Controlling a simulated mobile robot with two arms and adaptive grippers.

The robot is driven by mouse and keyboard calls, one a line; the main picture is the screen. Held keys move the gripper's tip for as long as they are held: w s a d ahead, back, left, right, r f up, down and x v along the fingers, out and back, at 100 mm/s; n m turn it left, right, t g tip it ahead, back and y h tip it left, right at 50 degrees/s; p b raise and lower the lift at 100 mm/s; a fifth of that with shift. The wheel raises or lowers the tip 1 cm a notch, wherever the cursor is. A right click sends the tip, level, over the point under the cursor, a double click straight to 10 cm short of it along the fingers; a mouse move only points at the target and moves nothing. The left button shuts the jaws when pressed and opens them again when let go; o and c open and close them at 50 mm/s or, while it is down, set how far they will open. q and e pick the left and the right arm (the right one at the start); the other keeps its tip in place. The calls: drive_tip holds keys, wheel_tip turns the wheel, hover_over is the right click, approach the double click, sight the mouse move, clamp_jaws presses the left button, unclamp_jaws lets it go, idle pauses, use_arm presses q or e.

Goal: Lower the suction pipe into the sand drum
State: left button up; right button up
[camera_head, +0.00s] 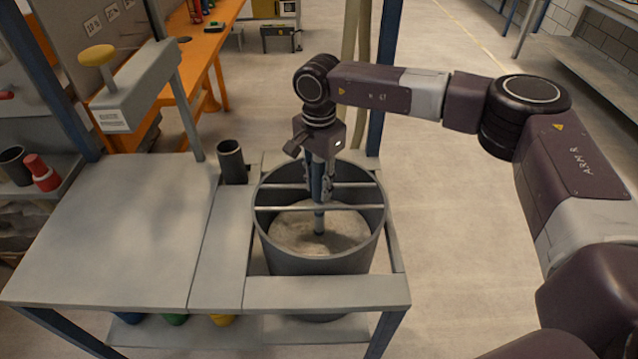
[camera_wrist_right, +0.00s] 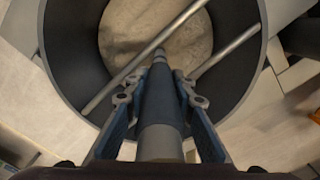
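The sand drum (camera_head: 318,265) is a grey open cylinder set in the right part of the table. Pale sand (camera_head: 345,232) lies inside, and two bars (camera_head: 345,207) cross its mouth. The suction pipe (camera_head: 318,219) stands about upright between the bars, its lower end at the sand; I cannot tell how deep it reaches. My right gripper (camera_head: 322,190) is shut on the pipe above the drum. In the right wrist view the fingers (camera_wrist_right: 160,110) flank the dark sleeve of the pipe (camera_wrist_right: 161,92), which points at the sand (camera_wrist_right: 150,35). My left gripper is not in view.
A small dark cup (camera_head: 231,160) stands left of the drum. A grey arm-like fixture with a yellow knob (camera_head: 97,55) rises at the back left. The grey tabletop (camera_head: 120,230) is bare. A blue post (camera_head: 385,80) stands behind the drum.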

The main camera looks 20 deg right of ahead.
drive_tip(key=o, duration=0.5)
drive_tip(key=shift+r, duration=0.15)
wheel_tip(320, 180, up, 12)
drive_tip(key=shift+f, duration=0.1)
idle(0.6)
